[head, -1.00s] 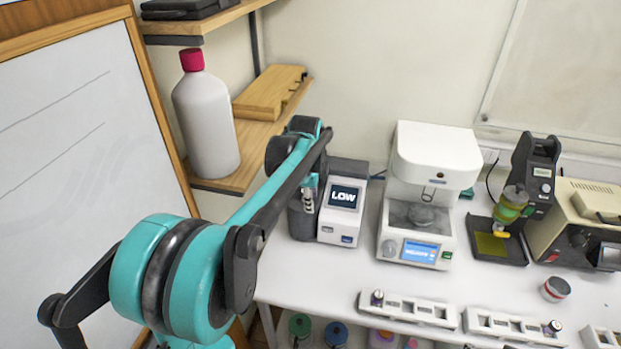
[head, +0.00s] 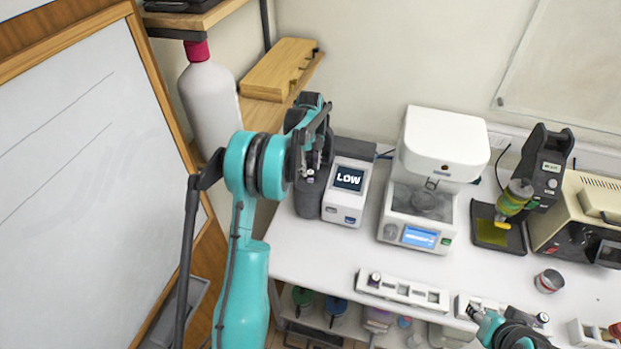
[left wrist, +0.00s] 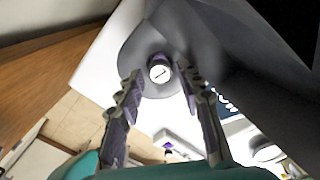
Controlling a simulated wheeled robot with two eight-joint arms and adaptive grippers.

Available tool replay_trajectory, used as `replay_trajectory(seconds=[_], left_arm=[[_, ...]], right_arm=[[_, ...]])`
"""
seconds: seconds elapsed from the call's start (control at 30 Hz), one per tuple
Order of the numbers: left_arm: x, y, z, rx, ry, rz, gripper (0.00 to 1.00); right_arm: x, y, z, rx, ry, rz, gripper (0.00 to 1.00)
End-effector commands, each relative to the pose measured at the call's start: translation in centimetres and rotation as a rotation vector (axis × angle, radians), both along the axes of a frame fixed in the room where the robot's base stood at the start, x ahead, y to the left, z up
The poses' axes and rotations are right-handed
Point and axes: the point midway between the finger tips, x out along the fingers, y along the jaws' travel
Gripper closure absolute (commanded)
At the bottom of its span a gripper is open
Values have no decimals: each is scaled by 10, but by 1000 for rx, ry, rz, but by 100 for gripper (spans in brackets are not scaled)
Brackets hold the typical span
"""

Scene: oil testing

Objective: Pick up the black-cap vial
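A vial with a dark-rimmed, white-topped cap (left wrist: 159,70) stands in the round well of the dark grey part of the tester with the LOW screen (head: 346,180). In the left wrist view it sits between the spread fingertips of my left gripper (head: 314,160), with gaps on both sides. My left gripper is open, above the tester in the head view. Small dark-capped vials stand in the left white rack (head: 374,279) and the middle rack (head: 542,319). My right gripper (head: 474,312) is at the middle rack; its fingers are too small and covered to judge.
A white analyser (head: 435,180) stands right of the tester. Farther right are a black stand (head: 549,172) and a beige box (head: 580,215). A small jar (head: 549,281) is on the table. A shelf with a white bottle (head: 210,105) and a whiteboard (head: 75,160) are at the left.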

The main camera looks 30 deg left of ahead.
Motion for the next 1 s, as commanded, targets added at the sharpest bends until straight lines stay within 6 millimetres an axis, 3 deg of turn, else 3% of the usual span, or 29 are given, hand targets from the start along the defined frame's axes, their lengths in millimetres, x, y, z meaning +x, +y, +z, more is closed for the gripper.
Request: replay_trajectory(seconds=[0.13,0.37,0.5,0.53,1.0], left_arm=[[0,0,-15,0,0,1,63],[0,0,-17,0,0,1,63],[0,0,-17,0,0,1,95],[0,0,-17,0,0,1,99],[0,0,-9,0,0,1,99]], right_arm=[[0,0,1,0,0,0,60],[0,0,1,0,0,0,60],[0,0,1,0,0,0,60],[0,0,1,0,0,0,60],[0,0,0,0,0,0,60]])
